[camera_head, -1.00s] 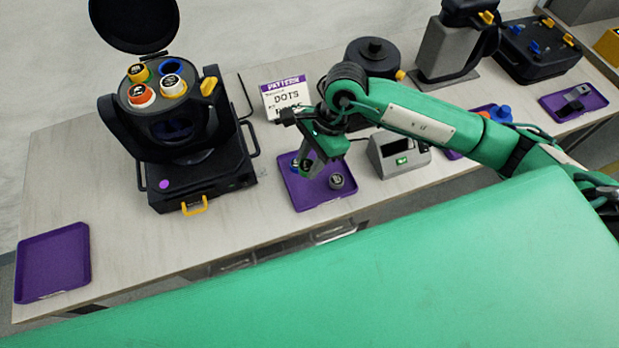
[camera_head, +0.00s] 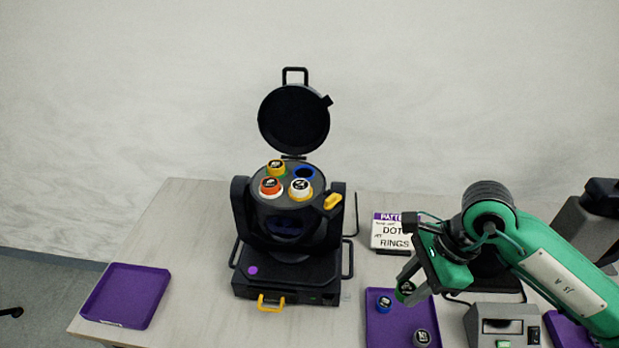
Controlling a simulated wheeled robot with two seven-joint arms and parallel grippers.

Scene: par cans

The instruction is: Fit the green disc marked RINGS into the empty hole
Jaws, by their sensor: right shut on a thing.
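My right gripper (camera_head: 408,286) is shut on a small green disc (camera_head: 405,289) with a dark marked top, too small to read. It holds the disc over the purple tray. The black par can (camera_head: 287,225) stands to its left with its round lid (camera_head: 294,119) open and upright. Its top face holds a yellow-green disc (camera_head: 277,167), an orange disc (camera_head: 271,187) and a white-and-yellow disc (camera_head: 301,187). The empty hole (camera_head: 304,172), rimmed in blue, is at the back right of that face. My left gripper is not in view.
A grey device (camera_head: 505,325) is at right. An empty purple tray (camera_head: 126,295) lies at left, with bare table between.

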